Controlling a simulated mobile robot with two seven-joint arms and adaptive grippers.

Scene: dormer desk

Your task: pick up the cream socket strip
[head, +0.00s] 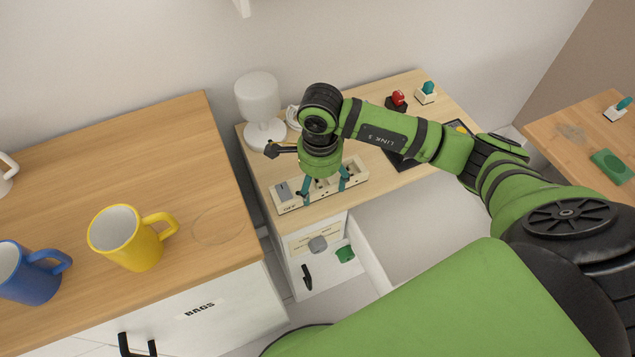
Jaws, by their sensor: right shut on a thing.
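The cream socket strip (291,204) lies on the wooden desk (303,218) near its front left edge. A grey switch or plug shows at its left end, and sockets show along its top. My right gripper (325,190) reaches down over the strip from above. Its teal fingers are shut on the strip near the middle. The wrist hides part of the strip's far side. I cannot tell whether the strip is lifted off the desk. My left gripper is not in the head view.
A white lamp (258,98) stands behind the strip. Red (397,100) and teal-topped (427,92) items stand at the desk's back. Yellow (128,236) and blue (28,275) mugs stand on the left cabinet.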

